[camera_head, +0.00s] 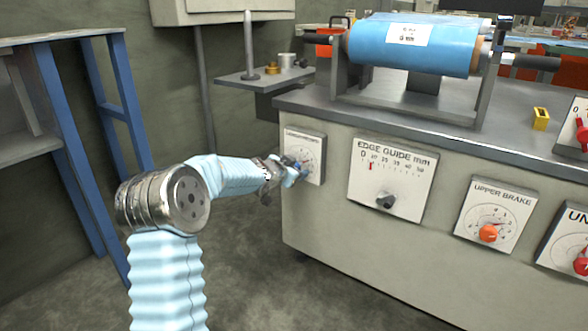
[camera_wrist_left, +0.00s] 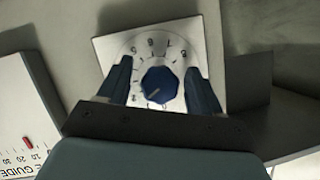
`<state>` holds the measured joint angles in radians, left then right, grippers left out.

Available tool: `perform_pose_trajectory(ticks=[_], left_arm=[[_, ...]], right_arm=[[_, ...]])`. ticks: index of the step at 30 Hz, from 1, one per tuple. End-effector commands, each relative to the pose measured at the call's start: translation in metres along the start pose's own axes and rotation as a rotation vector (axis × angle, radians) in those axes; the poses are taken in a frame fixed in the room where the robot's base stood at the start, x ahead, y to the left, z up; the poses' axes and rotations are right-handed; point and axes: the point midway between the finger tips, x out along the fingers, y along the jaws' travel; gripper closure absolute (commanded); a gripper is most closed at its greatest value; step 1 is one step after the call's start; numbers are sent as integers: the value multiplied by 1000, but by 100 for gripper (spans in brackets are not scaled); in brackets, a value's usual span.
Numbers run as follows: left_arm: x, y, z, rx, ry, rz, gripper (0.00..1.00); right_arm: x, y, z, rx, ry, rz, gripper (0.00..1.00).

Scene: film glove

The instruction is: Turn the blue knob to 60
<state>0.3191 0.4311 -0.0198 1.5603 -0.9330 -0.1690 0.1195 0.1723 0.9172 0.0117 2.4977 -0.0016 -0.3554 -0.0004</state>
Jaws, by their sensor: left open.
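The blue knob (camera_wrist_left: 160,84) sits on a pale square dial plate (camera_wrist_left: 150,45) with numbers around it, mounted on the front of the machine. In the wrist view the knob has a light pointer mark toward its lower left; the figure it points at is too hidden to read. In the head view the dial plate (camera_head: 307,143) is at the machine's left end, partly covered by my gripper. My left gripper (camera_head: 297,172) is open, its dark blue fingers (camera_wrist_left: 161,85) on either side of the knob. Whether they touch it I cannot tell. My right gripper is not in view.
To the right on the same panel are the edge guide plate (camera_head: 390,180) with a black knob and the upper brake plate (camera_head: 497,213) with an orange knob (camera_head: 488,233). A blue roll (camera_head: 415,45) lies on top. A blue-legged bench (camera_head: 75,170) stands left.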

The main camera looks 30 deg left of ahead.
Motion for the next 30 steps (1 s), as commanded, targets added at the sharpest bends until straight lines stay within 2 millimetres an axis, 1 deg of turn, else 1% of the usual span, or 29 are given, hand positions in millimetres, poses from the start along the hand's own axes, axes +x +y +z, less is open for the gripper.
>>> perform_pose_trajectory(ticks=[5, 8, 11, 18, 21, 25, 30], left_arm=[[-3, 0, 0, 0, 1, 0, 35], [-14, 0, -1, -1, 1, 0, 35], [-34, 0, -2, 0, 3, -1, 35], [-95, -2, -2, -1, 1, -2, 35], [-114, -1, -2, -1, 0, -1, 35], [-131, -1, -1, 0, 0, -1, 35], [-138, 0, 0, 0, 0, 0, 35]], right_arm=[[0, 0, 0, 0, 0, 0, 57], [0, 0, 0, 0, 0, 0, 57], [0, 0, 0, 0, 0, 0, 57], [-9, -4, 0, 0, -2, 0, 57], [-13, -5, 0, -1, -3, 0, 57], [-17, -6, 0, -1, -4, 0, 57], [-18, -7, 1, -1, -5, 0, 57]])
